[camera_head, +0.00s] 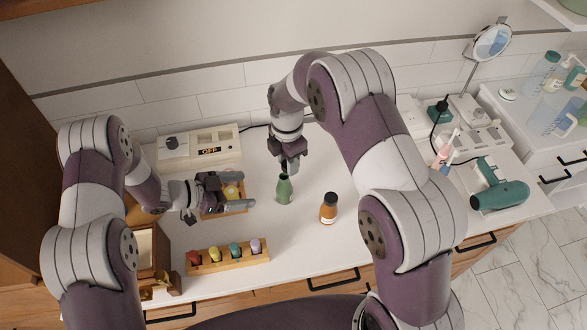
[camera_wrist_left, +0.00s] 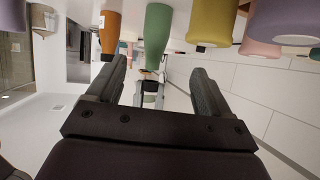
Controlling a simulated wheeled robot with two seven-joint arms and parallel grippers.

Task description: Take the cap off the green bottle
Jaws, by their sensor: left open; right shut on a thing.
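The green bottle (camera_head: 284,191) stands upright on the white counter. My right gripper (camera_head: 286,169) points down right over its top and is shut on the cap, which the fingers hide. In the left wrist view, which is upside down, the green bottle (camera_wrist_left: 157,38) hangs from the top of the picture with my right gripper (camera_wrist_left: 149,92) at its neck. My left gripper (camera_head: 240,193) is open and empty, to the left of the bottle. Its fingers point right towards the bottle and are apart from it; they also show in the left wrist view (camera_wrist_left: 150,88).
A brown bottle with a dark cap (camera_head: 328,208) stands right of the green one. A wooden rack (camera_head: 228,258) with several coloured items lies in front. A wooden tray (camera_head: 222,213) is under my left gripper. A hair dryer (camera_head: 499,195) is at right.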

